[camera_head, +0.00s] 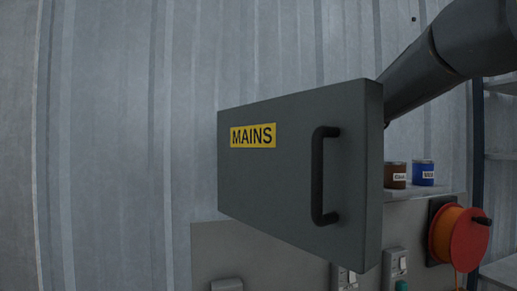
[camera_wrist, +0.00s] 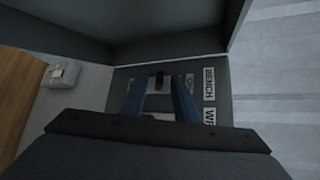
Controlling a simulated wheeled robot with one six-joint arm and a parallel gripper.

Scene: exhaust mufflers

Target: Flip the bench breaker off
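The grey cabinet door (camera_head: 285,185), with a yellow MAINS label (camera_head: 253,136) and a black handle (camera_head: 319,175), stands swung out in the head view and hides my gripper and the inside. In the wrist view, the dark breaker panel (camera_wrist: 221,73) carries a BENCH label (camera_wrist: 209,84) and a second, partly hidden label below it. My gripper (camera_wrist: 158,85) is open, its two blue fingers apart over the panel. A small black lever (camera_wrist: 158,77) shows between the fingertips, left of the BENCH label. Contact cannot be told, nor the lever's switch position.
Brown (camera_head: 395,175) and blue (camera_head: 423,172) cans stand on a ledge right of the door. An orange-red cable reel (camera_head: 463,240) hangs at the right. Sockets (camera_head: 395,262) sit below. Cabinet walls (camera_wrist: 165,45) surround my gripper closely. Corrugated wall fills the left.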

